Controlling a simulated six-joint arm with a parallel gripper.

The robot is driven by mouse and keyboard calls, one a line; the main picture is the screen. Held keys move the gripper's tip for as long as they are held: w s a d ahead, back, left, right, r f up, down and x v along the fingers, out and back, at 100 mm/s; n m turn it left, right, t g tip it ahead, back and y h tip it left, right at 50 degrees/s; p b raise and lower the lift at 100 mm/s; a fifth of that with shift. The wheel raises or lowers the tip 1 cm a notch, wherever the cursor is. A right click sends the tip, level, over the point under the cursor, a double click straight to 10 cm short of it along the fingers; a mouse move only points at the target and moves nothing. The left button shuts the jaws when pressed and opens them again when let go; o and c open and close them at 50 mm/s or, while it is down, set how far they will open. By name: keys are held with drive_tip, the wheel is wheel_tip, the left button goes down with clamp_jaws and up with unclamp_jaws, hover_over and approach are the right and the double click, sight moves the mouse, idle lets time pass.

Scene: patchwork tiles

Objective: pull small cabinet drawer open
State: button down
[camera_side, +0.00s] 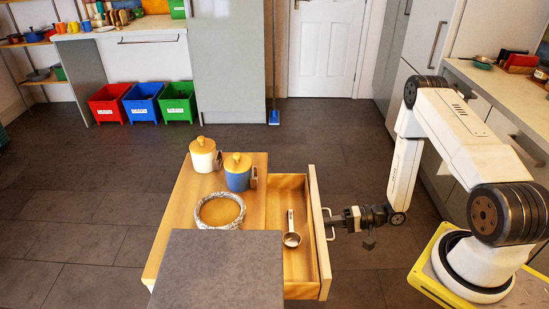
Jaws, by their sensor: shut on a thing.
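The small wooden cabinet (172,232) stands in the middle of the view. Its drawer (289,183) is pulled out to the right, with a pale front panel (320,240). A measuring scoop (291,238) lies in the drawer. A light metal handle (329,223) is on the drawer front. My gripper (335,221) is at the handle, level and pointing left, and is shut on it. The fingertips are small in the view and partly merge with the handle.
A white-and-wood jar (203,156), a blue jar (238,174) and a round patterned dish (220,211) stand on the cabinet top. A grey block (218,275) hides the cabinet's front part. Dark floor is clear around it. A counter (510,95) runs along the right.

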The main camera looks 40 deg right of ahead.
drive_tip(key=shift+s+d, duration=0.15)
drive_tip(key=shift+d, duration=0.15)
drive_tip(key=c, duration=0.7)
unclamp_jaws()
drive_tip(key=shift+v, duration=3.9)
